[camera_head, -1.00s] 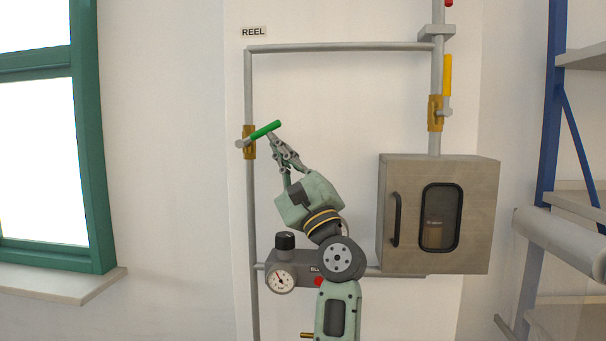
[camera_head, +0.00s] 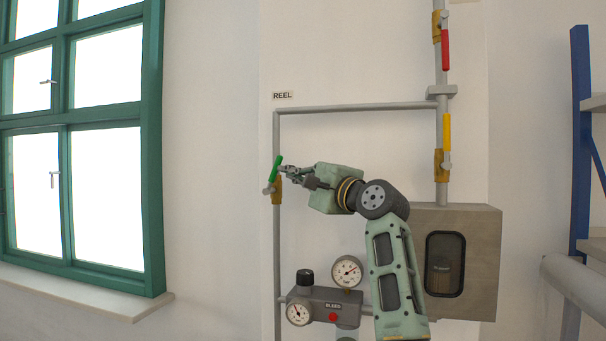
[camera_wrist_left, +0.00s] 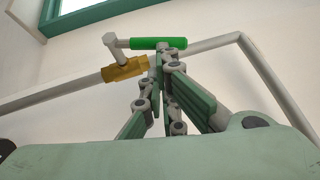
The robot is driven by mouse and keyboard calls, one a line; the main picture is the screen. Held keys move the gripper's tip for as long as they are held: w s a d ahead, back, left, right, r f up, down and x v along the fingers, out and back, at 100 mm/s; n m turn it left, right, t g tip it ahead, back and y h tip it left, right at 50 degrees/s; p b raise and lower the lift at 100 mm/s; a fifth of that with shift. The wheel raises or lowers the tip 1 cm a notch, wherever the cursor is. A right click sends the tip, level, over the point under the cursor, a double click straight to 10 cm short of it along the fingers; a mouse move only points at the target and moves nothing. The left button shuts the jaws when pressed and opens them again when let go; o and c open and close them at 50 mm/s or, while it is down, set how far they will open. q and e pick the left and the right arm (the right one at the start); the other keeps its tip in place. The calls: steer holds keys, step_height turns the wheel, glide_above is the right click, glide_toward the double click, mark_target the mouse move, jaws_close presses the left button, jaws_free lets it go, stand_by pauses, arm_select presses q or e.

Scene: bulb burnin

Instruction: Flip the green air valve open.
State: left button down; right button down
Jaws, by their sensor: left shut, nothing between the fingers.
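The green valve handle (camera_head: 276,168) stands nearly upright, its top leaning a little right, on the brass valve body (camera_head: 277,190) of the left vertical pipe, below the REEL label. In the left wrist view the green handle (camera_wrist_left: 145,43) lies across the top, offset from the brass body (camera_wrist_left: 122,70) by a grey stem. My left gripper (camera_head: 287,170) is shut and empty, with its fingertips at the right side of the handle. In the left wrist view the fingertips (camera_wrist_left: 161,58) meet near the handle's free end; whether they touch it I cannot tell. My right gripper is out of view.
A yellow-handled valve (camera_head: 447,132) and a red-handled valve (camera_head: 445,49) sit on the right pipe. A grey cabinet (camera_head: 475,222) is behind my arm. A gauge block (camera_head: 320,306) is below. A green window frame (camera_head: 153,150) is at left.

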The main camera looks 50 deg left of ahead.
arm_select(q)
steer(key=shift+s+a+r+n+h+p, duration=0.15)
steer(key=shift+a+r+n+h+p, duration=0.15)
steer(key=shift+r+n+h+p, duration=0.25)
steer(key=shift+s+a+r+n+h+p, duration=0.1)
steer(key=shift+a+r+n+h+p, duration=0.2)
steer(key=shift+h+p, duration=0.45)
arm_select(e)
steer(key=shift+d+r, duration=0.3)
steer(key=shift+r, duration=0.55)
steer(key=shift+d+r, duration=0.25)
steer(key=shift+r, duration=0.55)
arm_select(q)
steer(key=shift+f, duration=0.1)
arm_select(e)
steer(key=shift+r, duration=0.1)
arm_select(q)
steer(key=shift+s, duration=0.1)
